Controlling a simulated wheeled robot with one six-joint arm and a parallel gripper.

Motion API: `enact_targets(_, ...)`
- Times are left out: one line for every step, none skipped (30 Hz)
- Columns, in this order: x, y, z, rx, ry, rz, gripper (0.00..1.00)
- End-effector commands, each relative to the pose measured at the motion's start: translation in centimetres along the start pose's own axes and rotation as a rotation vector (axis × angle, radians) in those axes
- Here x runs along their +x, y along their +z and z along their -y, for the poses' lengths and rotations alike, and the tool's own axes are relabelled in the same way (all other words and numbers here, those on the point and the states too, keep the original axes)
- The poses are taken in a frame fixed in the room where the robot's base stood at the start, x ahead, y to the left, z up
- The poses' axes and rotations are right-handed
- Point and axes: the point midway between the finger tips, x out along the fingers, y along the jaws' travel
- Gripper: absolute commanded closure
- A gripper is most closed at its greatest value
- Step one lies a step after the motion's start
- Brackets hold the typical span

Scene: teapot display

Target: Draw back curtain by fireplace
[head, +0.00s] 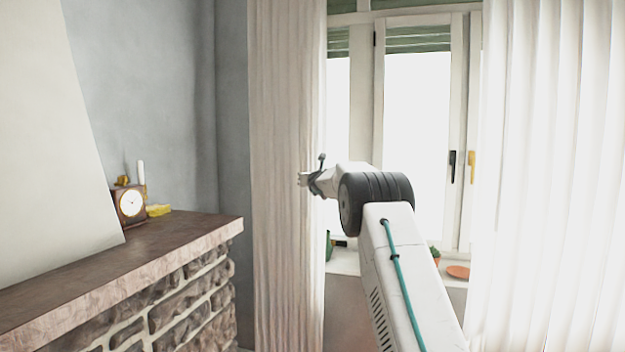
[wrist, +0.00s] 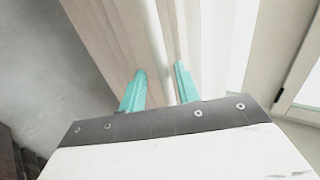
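The curtain by the fireplace (head: 283,90) hangs in long folds from the top of the head view, left of the window. Its beige cloth also fills the upper middle of the wrist view (wrist: 115,35). My gripper (head: 303,179) is at the curtain's right edge, about halfway up the head view. In the wrist view my gripper's two teal fingers (wrist: 160,88) stand apart, with the curtain's pale edge showing between and beyond them. I cannot tell whether either finger touches the cloth.
The stone fireplace (head: 190,299) and its mantel (head: 70,273) are at left, bearing a clock (head: 131,204). The window (head: 417,120) is behind my arm. A second white curtain (head: 555,150) hangs at right. An orange dish (head: 458,272) lies on the sill.

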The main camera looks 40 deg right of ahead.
Motion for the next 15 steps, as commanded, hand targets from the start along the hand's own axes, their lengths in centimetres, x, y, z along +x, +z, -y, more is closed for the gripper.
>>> enact_targets(-0.9, 0.2, 0.1, 0.001, 0.000, -0.001, 0.68)
enact_targets(-1.4, 0.1, 0.1, 0.001, -0.001, -0.001, 0.68)
enact_targets(-2.0, 0.2, 0.2, 0.001, -0.001, 0.000, 0.68)
enact_targets(-2.4, 0.1, 0.2, 0.002, -0.002, 0.000, 0.68)
enact_targets(-2.8, 0.1, 0.3, 0.000, -0.003, 0.000, 0.68)
enact_targets(-3.3, 0.1, 0.4, 0.001, -0.004, 0.000, 0.68)
enact_targets(-3.6, 0.1, 0.5, 0.000, -0.004, 0.000, 0.68)
enact_targets(-3.9, 0.1, 0.5, 0.000, -0.004, 0.001, 0.68)
enact_targets(-4.2, 0.1, 0.5, 0.000, -0.004, 0.000, 0.68)
enact_targets(-4.4, 0.1, 0.5, 0.000, -0.004, 0.000, 0.68)
enact_targets(-4.6, 0.0, 0.5, 0.000, -0.005, -0.001, 0.68)
enact_targets(-4.8, 0.0, 0.5, -0.001, -0.005, 0.000, 0.68)
enact_targets(-4.8, 0.0, 0.5, -0.001, -0.004, 0.000, 0.68)
enact_targets(-4.9, 0.0, 0.5, -0.001, -0.004, 0.001, 0.68)
enact_targets(-4.9, 0.0, 0.5, -0.001, -0.004, 0.001, 0.68)
